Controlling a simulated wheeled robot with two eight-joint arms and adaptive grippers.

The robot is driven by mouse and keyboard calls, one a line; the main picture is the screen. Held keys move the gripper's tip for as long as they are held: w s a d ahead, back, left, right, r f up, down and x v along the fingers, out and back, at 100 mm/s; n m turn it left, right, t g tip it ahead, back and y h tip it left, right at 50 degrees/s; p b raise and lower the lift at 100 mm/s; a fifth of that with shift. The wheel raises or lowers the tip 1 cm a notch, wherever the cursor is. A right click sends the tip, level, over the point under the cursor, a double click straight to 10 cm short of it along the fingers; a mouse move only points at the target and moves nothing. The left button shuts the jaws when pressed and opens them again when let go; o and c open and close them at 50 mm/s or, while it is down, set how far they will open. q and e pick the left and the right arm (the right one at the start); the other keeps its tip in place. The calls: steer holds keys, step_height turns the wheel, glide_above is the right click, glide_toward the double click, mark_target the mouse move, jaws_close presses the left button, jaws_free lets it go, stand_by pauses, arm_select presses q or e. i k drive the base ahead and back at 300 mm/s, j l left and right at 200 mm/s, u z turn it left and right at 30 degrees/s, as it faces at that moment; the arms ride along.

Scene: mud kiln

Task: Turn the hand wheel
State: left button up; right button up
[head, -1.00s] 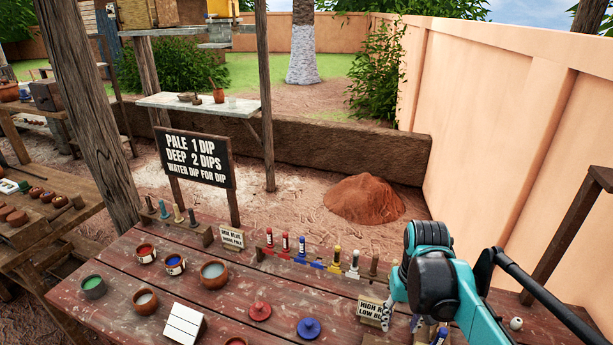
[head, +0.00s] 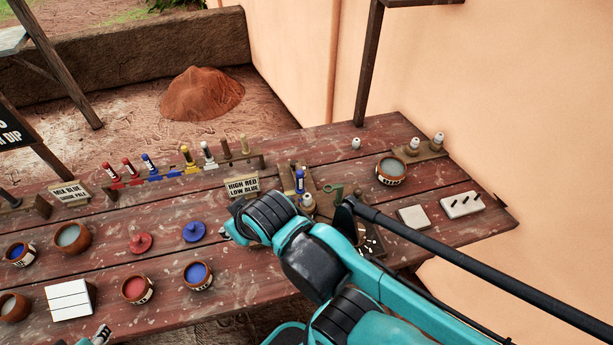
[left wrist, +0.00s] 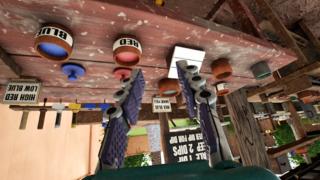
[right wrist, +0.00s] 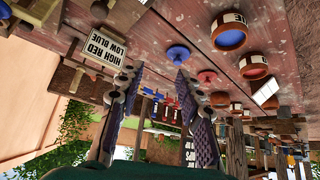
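I cannot clearly make out a hand wheel. A dark part with pale marks (head: 371,242) shows beside that arm, mostly covered. My right gripper (head: 229,231) is over the table, left of and below the "HIGH RED LOW BLUE" sign (head: 242,187); in the right wrist view it is open and empty (right wrist: 156,75). My left gripper (head: 101,336) is at the table's front edge; in the left wrist view it is open and empty (left wrist: 160,70).
Red (head: 137,289) and blue (head: 198,275) pots, red (head: 140,242) and blue (head: 194,231) lids and a white block (head: 70,299) lie near the front. A bowl (head: 391,170) and pale tile (head: 413,217) are at right.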

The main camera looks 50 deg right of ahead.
mark_target(361, 229)
steer(key=z, duration=2.25)
steer(key=k+j+u, duration=0.15)
steer(key=j+u, duration=0.2)
steer(key=j, duration=0.2)
steer(key=j+u, duration=0.3)
steer(key=j, duration=0.25)
steer(key=k, duration=0.05)
